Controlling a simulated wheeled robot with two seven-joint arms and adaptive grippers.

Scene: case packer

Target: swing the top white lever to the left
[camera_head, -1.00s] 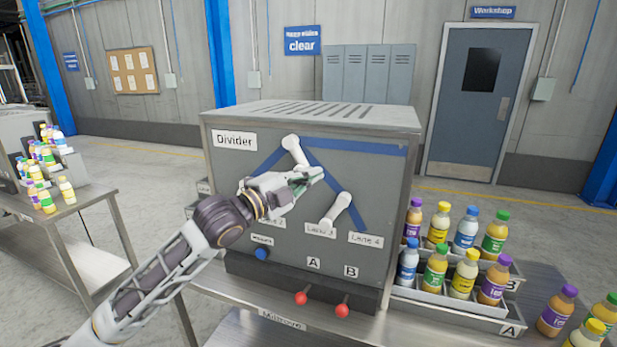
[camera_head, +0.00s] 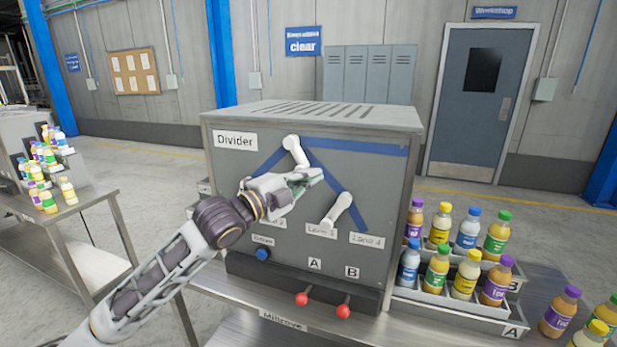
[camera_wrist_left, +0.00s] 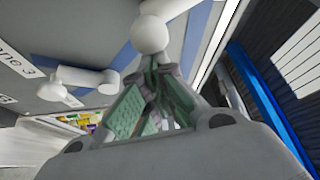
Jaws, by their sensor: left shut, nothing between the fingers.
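The top white lever (camera_head: 294,150) is on the front of the grey Divider machine (camera_head: 360,165), at the peak of the blue lines. Its round end is at the upper left and its lower end slants down to the right. My left gripper (camera_head: 318,176) is shut and empty, with its tips by the lever's lower end, to the right. In the left wrist view the shut green-padded fingers (camera_wrist_left: 152,70) are right by the white lever's round end (camera_wrist_left: 150,35); I cannot tell whether they touch. My right gripper is not in view.
A second white lever (camera_head: 338,209) is lower right on the panel, close to my gripper. A blue button (camera_head: 263,254) and red-knobbed levers (camera_head: 302,299) are below. Bottles (camera_head: 465,270) stand in crates on the right.

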